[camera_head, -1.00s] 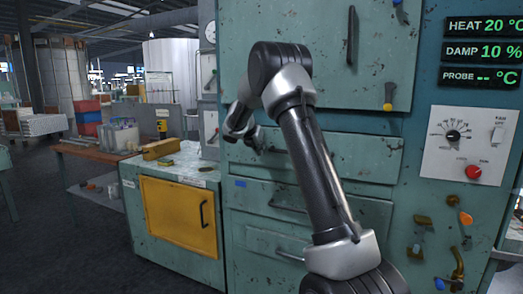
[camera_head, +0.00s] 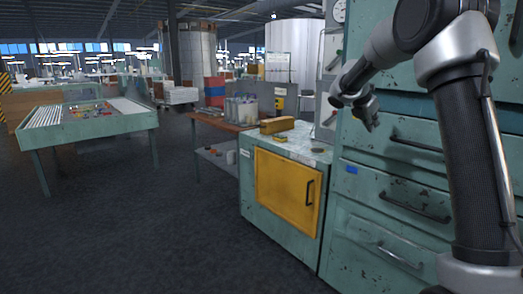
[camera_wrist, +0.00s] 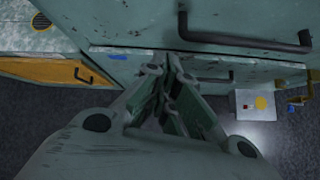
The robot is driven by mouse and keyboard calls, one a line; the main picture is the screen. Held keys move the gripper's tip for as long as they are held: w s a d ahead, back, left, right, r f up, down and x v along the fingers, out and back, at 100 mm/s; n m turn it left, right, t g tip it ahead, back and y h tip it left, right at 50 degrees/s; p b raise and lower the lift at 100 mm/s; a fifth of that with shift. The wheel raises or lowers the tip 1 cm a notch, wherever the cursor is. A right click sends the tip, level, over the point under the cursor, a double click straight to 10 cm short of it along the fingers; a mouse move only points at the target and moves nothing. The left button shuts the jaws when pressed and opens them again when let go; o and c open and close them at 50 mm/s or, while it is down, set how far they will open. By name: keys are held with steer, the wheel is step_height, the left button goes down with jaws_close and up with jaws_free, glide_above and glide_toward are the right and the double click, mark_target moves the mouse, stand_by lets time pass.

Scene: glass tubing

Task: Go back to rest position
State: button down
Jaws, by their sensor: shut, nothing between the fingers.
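My gripper (camera_wrist: 172,68) is shut and empty in the wrist view, its fingertips together near the middle top. The wrist view shows a dark bar handle (camera_wrist: 245,40) close by, beyond the fingers.
A low green cabinet with a yellow door (camera_head: 287,190) stands left of the furnace cabinet. A wooden bench (camera_head: 222,122) with bottles stands behind it. A green sorting table (camera_head: 95,125) is at the left. The dark floor between is clear.

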steer(key=s+f+m+g+y, duration=0.1)
steer(key=s+f+m+g, duration=0.1)
steer(key=s+f+m, duration=0.4)
steer(key=s+a+m+y, duration=0.2)
steer(key=s+m, duration=0.3)
steer(key=s, duration=0.8)
steer(key=s+a+r+m+y, duration=0.1)
steer(key=s+a+m, duration=0.4)
steer(key=s, duration=0.9)
steer(key=s+a+r+m+t+y, duration=0.1)
steer(key=s+a+m+y, duration=0.2)
steer(key=s, duration=1)
steer(key=m, duration=0.3)
steer(key=shift+s+a+r+m, duration=0.25)
steer(key=shift+s+m, duration=0.05)
